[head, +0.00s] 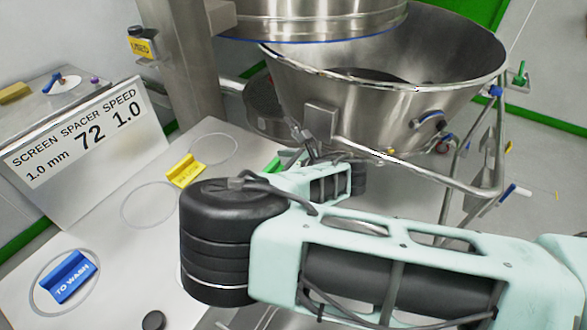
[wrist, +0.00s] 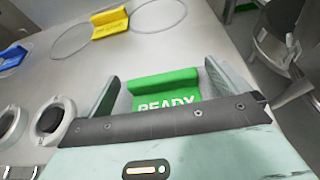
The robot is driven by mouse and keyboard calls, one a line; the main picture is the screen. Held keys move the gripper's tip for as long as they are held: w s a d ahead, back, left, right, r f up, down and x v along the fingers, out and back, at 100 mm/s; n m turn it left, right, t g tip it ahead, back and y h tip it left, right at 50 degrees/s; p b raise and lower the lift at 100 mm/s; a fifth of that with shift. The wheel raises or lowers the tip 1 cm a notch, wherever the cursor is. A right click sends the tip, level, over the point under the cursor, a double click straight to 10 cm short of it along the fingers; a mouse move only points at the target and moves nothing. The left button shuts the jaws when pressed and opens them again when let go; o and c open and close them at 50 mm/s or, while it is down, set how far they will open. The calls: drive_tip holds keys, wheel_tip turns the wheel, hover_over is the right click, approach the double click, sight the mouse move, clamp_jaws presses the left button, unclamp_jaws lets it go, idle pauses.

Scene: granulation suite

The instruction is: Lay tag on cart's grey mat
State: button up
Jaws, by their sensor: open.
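A green tag reading READY (wrist: 165,88) lies on the pale worktop in the wrist view. A sliver of it shows behind my arm in the head view (head: 273,164). My gripper (wrist: 162,74) is open, with one finger on each side of the green tag. I cannot tell whether the fingers touch it. I cannot make out the cart's grey mat in either view.
The worktop (head: 125,238) has thin ring outlines. A sign (head: 88,145) stands at its back left. A large steel bowl (head: 390,95) stands beyond my arm, with a tubular frame (head: 455,180). Two round fittings (wrist: 55,117) sit left of my gripper in the wrist view.

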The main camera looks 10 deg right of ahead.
drive_tip(key=b+v, duration=0.1)
drive_tip(key=v, duration=0.9)
drive_tip(key=w+d+f+m+t+h, duration=0.2)
drive_tip(key=d+m+h, duration=0.35)
drive_tip(key=m, duration=0.85)
drive_tip(key=s+r+m+g+h, duration=0.2)
drive_tip(key=s+r+m+g, duration=0.3)
drive_tip(key=s+r+m, duration=0.4)
drive_tip(key=s+r+m+g+h, duration=0.2)
drive_tip(key=s+r+m+g, duration=0.3)
drive_tip(key=s+r+m, duration=0.4)
drive_tip(key=s+m, duration=0.6)
drive_tip(key=s, duration=0.2)
drive_tip(key=shift+a+m+h, duration=0.2)
drive_tip(key=shift+m+h, duration=0.15)
drive_tip(key=shift+m, duration=0.05)
